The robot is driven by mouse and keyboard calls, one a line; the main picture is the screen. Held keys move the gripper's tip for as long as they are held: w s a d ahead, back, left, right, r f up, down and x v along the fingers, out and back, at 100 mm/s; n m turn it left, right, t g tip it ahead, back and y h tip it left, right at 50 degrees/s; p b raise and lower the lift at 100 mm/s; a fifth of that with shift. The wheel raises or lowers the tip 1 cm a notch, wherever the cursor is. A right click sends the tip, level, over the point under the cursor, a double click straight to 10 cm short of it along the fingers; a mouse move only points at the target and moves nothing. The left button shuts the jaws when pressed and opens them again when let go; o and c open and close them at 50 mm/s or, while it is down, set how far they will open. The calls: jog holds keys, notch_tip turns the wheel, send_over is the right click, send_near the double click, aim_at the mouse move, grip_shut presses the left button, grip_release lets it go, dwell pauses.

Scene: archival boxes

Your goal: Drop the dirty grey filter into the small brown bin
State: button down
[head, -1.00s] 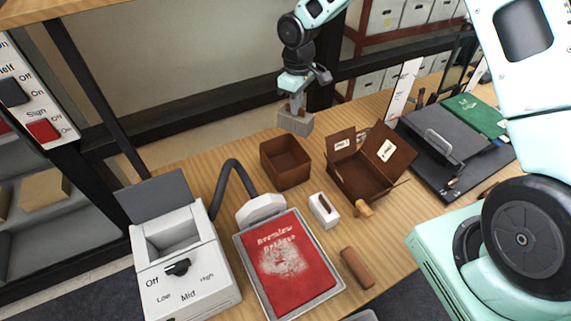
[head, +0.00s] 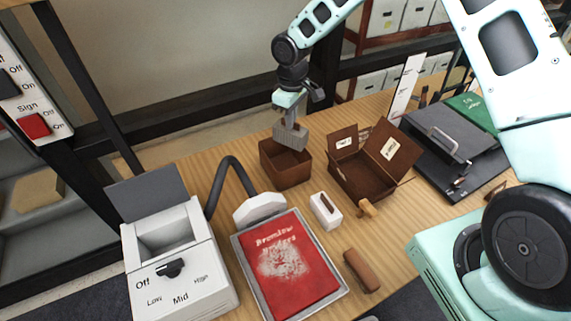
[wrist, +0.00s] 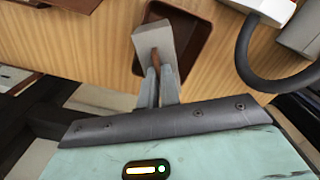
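The grey filter (head: 290,136) is a pale grey block held in my gripper (head: 290,122). In the wrist view the filter (wrist: 153,40) shows between the two fingertips (wrist: 157,80), with a brown piece at the grip. The small brown bin (head: 286,170) is an open square box standing on the wooden table. The filter is at the bin's far rim and over part of its opening in the head view. In the wrist view the bin (wrist: 196,62) lies beneath and beside the filter, its inside dark and partly hidden.
A brown box with open flaps (head: 362,180) stands right of the bin.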

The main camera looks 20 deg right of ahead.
jog(key=c, duration=1.5)
grip_release()
jog(key=shift+c, duration=0.2)
jog(key=shift+r, duration=0.1)
notch_tip(320, 180, up, 17)
jog(key=b, duration=0.4)
jog(key=shift+r, duration=0.15)
jog(key=s+a+f+b, duration=0.1)
jog(key=s+a, duration=0.4)
jog(key=s, duration=0.5)
jog(key=s+a, duration=0.5)
jog(key=s, duration=0.4)
jog(key=s+d+f, duration=0.1)
jog(key=s+f, duration=0.1)
jog(key=s, duration=0.6)
jog(key=s+d+f, duration=0.1)
jog(key=s+f, duration=0.1)
jog(key=s, duration=0.7)
jog(key=shift+s+f+y+b, duration=0.25)
jog(key=shift+y+b, duration=0.05)
jog(key=shift+b, duration=0.15)
